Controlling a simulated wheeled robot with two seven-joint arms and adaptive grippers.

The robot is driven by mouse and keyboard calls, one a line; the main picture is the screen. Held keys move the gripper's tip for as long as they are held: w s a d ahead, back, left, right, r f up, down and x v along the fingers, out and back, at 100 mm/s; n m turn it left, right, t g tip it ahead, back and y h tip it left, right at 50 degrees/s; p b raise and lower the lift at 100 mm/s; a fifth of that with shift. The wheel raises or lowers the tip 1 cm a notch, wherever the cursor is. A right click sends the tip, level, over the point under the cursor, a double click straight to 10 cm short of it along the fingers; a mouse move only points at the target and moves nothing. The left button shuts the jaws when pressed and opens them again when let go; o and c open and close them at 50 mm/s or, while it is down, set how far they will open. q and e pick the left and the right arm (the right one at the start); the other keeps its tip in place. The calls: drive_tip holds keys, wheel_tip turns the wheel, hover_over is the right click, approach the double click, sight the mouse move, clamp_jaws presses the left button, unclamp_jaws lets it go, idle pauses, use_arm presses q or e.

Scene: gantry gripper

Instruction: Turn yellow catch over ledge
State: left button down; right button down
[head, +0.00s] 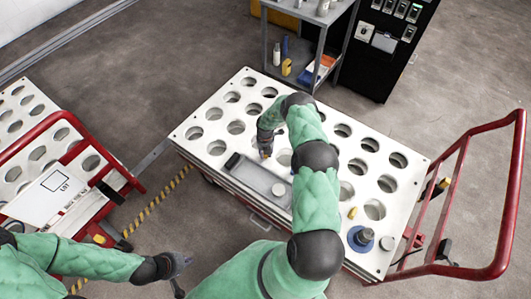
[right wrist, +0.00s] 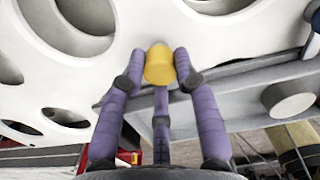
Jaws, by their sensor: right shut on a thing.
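The yellow catch (right wrist: 159,66) is a small rounded piece at the edge of the white top, seen in the right wrist view. My right gripper (right wrist: 159,78) has its purple fingers around it and is shut on it. In the head view the right gripper (head: 265,152) points down at the white perforated cart top (head: 215,125), beside the left end of a grey tray (head: 262,182). Only a small bit of yellow shows there at the fingertips. My left gripper (head: 181,272) is empty, its fingers apart, low in front of the cart.
A round grey knob (right wrist: 292,100) is right of the catch. A blue-based part (head: 361,238) and another yellow piece (head: 352,213) are at the cart's right end. A red handle frame (head: 497,240) rises at right. Another cart (head: 35,125) stands at left, a shelf (head: 305,45) behind.

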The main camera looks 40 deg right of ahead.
drive_tip(key=shift+s+a+f+m, duration=0.2)
drive_tip(key=shift+m, duration=0.2)
drive_tip(key=c, duration=0.9)
unclamp_jaws()
drive_tip(key=shift+c, duration=0.2)
drive_tip(key=shift+w+r, duration=0.1)
drive_tip(key=shift+d, duration=0.1)
drive_tip(key=shift+w+r, duration=0.1)
drive_tip(key=shift+r, duration=0.4)
wheel_tip(320, 180, up, 11)
